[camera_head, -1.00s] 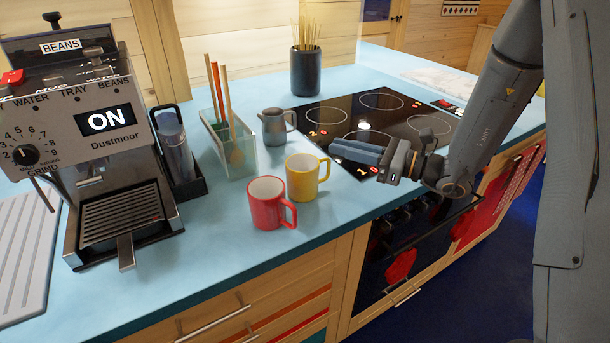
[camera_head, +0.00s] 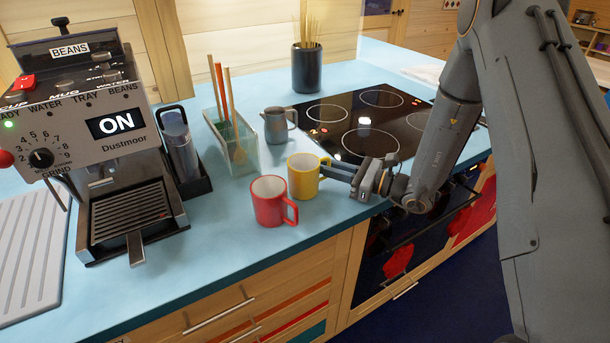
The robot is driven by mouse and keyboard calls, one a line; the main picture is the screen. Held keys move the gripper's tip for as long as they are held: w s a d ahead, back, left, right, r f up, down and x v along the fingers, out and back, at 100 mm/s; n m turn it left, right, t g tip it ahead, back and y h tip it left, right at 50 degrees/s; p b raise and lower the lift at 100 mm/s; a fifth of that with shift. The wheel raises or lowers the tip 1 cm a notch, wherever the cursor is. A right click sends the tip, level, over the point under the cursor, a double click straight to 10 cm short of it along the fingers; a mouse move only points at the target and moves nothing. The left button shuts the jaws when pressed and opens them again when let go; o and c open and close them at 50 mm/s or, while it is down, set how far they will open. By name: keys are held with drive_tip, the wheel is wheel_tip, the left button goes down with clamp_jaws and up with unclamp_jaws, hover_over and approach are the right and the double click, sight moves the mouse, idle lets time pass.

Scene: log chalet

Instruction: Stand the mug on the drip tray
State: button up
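A yellow mug (camera_head: 302,178) stands upright on the blue counter, with its handle toward my gripper. A red mug (camera_head: 270,202) stands upright just in front of it and to its left, handle to the right. The drip tray (camera_head: 131,216) is the slotted dark tray at the foot of the coffee machine on the left, and nothing stands on it. My gripper (camera_head: 328,172) is at the right side of the yellow mug, its fingertips at the handle. The fingers overlap the handle in this view, so I cannot tell whether they are closed on it.
The coffee machine (camera_head: 72,108) reads ON, with a handle (camera_head: 137,250) jutting forward below the tray. A dark caddy (camera_head: 195,184), a utensil holder (camera_head: 243,155) and a grey jug (camera_head: 277,126) stand behind the mugs. The black hob (camera_head: 340,112) lies right. Counter between tray and red mug is clear.

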drive_tip(key=shift+x, duration=1.2)
clamp_jaws()
drive_tip(key=shift+r, duration=0.1)
